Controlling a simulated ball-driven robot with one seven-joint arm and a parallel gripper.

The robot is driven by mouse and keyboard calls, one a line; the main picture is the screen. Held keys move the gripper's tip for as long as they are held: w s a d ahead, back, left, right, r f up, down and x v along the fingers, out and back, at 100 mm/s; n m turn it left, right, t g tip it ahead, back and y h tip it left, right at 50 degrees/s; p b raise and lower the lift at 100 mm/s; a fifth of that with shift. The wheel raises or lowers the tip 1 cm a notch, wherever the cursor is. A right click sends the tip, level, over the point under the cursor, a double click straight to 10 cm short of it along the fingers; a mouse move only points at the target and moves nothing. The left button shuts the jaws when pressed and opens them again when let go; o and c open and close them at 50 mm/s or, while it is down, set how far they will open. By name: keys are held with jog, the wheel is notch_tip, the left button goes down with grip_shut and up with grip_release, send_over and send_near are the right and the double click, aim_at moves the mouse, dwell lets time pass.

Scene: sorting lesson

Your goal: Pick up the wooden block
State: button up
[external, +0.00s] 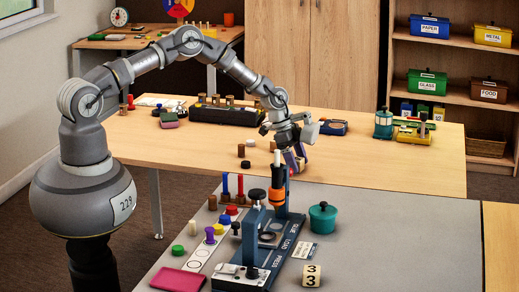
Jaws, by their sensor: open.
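Several small things could be the wooden block, and I cannot tell which is meant. A pale cube marked 3 (312,276) sits at the front of the grey table. Small brown pieces (245,164) stand on the wooden table, left of my gripper. More brown pieces (212,202) stand at the left of the grey table. My gripper (296,165) is open and points down near the wooden table's front edge, apart from the cube and the brown pieces. Its fingertips are small and partly unclear behind the orange-and-black tool.
A blue press fixture (262,262) with an upright orange-and-black tool (278,190) stands below my gripper. A teal pot (322,217) is to its right. A dark rack (222,115) stands behind on the wooden table. The grey table's right side is clear.

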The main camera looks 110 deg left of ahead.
aim_at(299, 160)
jog(key=shift+r, duration=0.1)
jog(key=c, duration=1)
jog(key=shift+c, duration=0.2)
jog(key=shift+r+p, duration=0.4)
jog(key=shift+r, duration=0.2)
jog(key=r, duration=0.1)
jog(key=r+p, duration=0.1)
jog(key=shift+s+d+r+p, duration=0.25)
jog(key=shift+s+r+p, duration=0.1)
jog(key=shift+r+p, duration=0.05)
jog(key=s+d+p, duration=0.1)
jog(key=s+d, duration=0.2)
jog(key=s, duration=0.1)
jog(key=s+d+p, duration=0.1)
jog(key=s+d, duration=0.2)
jog(key=s, duration=0.1)
jog(key=s+d+r+p, duration=0.1)
jog(key=s+d+p, duration=0.1)
jog(key=s+d, duration=0.1)
jog(key=shift+s+d, duration=0.2)
jog(key=shift+s, duration=0.25)
jog(key=shift+n+y, duration=0.3)
jog(key=shift+n, duration=0.6)
jog(key=w+d, duration=0.9)
jog(key=d, duration=0.1)
jog(key=shift+w+r, duration=0.1)
jog(key=shift+w, duration=0.2)
